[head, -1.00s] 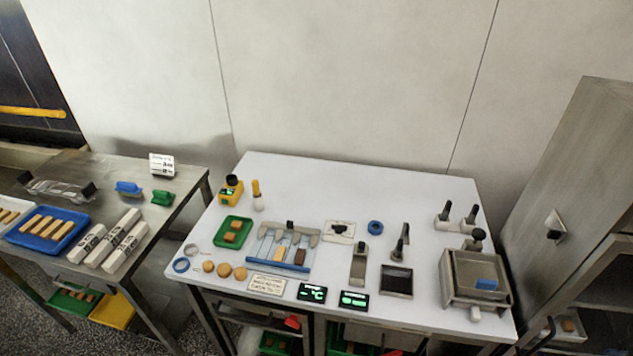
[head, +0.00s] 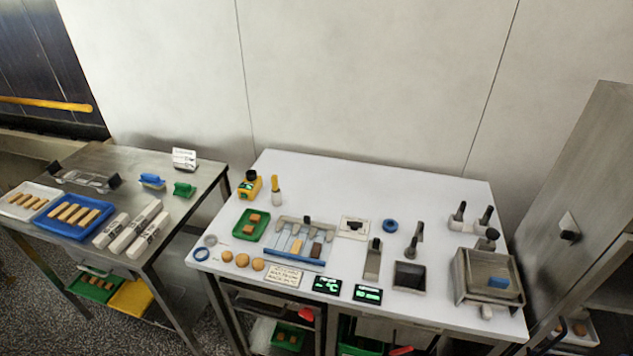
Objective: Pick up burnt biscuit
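No biscuit is clearly marked as burnt at this size. The darkest is a dark brown bar (head: 316,249) on the blue-edged rack (head: 294,260) on the white table, beside a pale bar (head: 297,246). Several pale finger biscuits (head: 73,213) lie on a blue tray (head: 101,222) on the left steel table, and more (head: 28,201) lie on a white tray beside it. Brown pieces (head: 250,223) sit in a green tray (head: 238,231), and round tan biscuits (head: 242,260) lie at the white table's front left. Neither of my grippers is in view.
White wrapped bars (head: 145,237) lie on the left table (head: 190,210). The white table (head: 350,190) holds a yellow device (head: 250,186), small displays (head: 327,285), a dark square pan (head: 409,276) and a steel machine (head: 480,265). Its back strip is mostly clear. A steel cabinet (head: 580,190) stands right.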

